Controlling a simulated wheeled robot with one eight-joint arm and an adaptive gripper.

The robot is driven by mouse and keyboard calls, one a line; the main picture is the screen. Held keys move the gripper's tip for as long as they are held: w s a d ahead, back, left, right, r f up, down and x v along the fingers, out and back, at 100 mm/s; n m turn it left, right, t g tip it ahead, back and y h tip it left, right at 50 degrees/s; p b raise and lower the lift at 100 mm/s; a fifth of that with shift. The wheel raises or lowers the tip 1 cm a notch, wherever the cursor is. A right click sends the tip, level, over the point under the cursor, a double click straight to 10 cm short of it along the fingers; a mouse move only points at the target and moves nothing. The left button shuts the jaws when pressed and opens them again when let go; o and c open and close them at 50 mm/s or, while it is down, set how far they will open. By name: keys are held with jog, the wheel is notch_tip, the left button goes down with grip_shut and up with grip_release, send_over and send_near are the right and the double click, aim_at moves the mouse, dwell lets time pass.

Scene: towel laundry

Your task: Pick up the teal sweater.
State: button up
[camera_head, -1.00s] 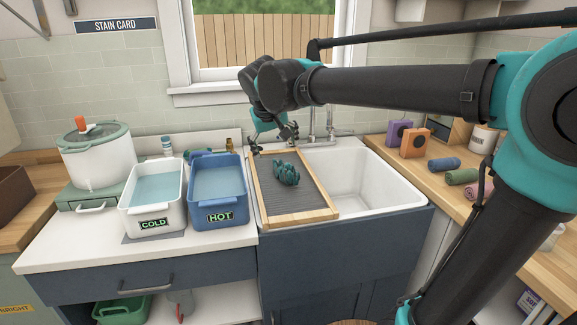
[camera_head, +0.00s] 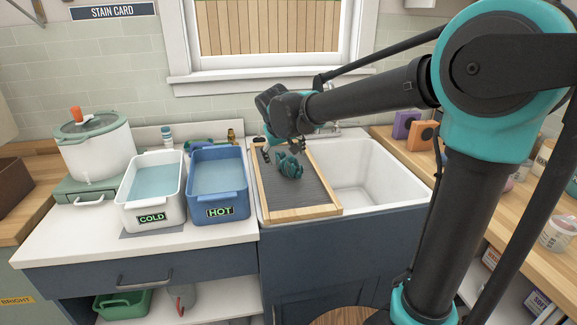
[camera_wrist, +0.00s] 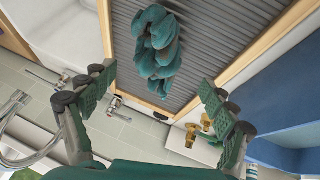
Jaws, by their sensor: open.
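The teal sweater (camera_head: 290,166) lies crumpled in a small heap on the ridged grey washboard (camera_head: 303,192) with a wooden frame, set over the left part of the sink. In the wrist view the sweater (camera_wrist: 157,45) lies ahead of my fingers, on the washboard's ridges (camera_wrist: 205,40). My gripper (camera_wrist: 152,98) is open and empty, its two fingers spread wide apart. In the head view my gripper (camera_head: 285,150) is at the back of the washboard, close to the sweater; its fingers are partly hidden there.
The white sink basin (camera_head: 362,175) is open to the right. A blue HOT tub (camera_head: 218,190) and a white COLD tub (camera_head: 151,195) with water stand left of the washboard. Brass fittings (camera_wrist: 200,130) and the faucet (camera_wrist: 14,105) are behind, near the wall.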

aim_at(287, 158)
jog(key=shift+x, duration=2.7)
jog(key=shift+s+d, duration=0.1)
jog(key=shift+d, duration=0.05)
jog(key=c, duration=1.5)
jog(key=shift+r, duration=0.1)
